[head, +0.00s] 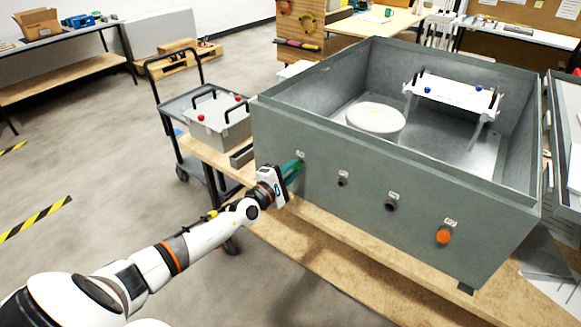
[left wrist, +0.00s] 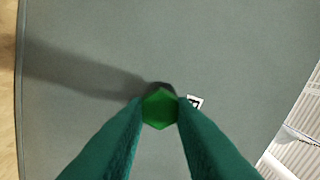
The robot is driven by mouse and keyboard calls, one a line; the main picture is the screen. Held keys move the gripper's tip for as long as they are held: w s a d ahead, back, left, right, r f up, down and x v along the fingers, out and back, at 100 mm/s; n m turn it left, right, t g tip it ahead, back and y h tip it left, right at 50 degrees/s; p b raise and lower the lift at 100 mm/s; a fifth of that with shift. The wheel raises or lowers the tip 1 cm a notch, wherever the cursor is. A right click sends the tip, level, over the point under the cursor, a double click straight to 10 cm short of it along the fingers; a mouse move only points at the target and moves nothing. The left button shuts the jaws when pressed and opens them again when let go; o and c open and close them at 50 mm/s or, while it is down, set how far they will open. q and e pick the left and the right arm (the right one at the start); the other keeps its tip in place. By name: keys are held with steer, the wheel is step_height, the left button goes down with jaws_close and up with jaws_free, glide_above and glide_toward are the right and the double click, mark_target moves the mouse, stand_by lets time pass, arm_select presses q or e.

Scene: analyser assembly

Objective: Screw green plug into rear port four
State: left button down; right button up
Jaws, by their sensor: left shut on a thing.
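My left gripper (head: 296,168) reaches the grey box's front wall (head: 330,200) at its left end, just below the leftmost small label (head: 300,155). In the left wrist view its two teal fingers (left wrist: 160,112) are shut on the green plug (left wrist: 160,108), whose hexagonal head faces the camera. A dark round shape behind the plug, likely the port, is mostly covered. I cannot tell how deep the plug sits in it. An orange plug (head: 443,236) is in the rightmost port. My right gripper is not in view.
The box stands on a wooden bench (head: 315,254). Inside it are a white disc (head: 376,119) and a white rack (head: 452,93). A cart (head: 188,104) with a grey handled tray (head: 218,125) stands at the left. The floor at left is clear.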

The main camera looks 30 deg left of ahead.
arm_select(q)
steer(key=m+p, duration=0.3)
steer(key=m, duration=0.6)
steer(key=shift+m, duration=0.4)
steer(key=c, duration=1.3)
jaws_free()
steer(key=shift+c, duration=0.2)
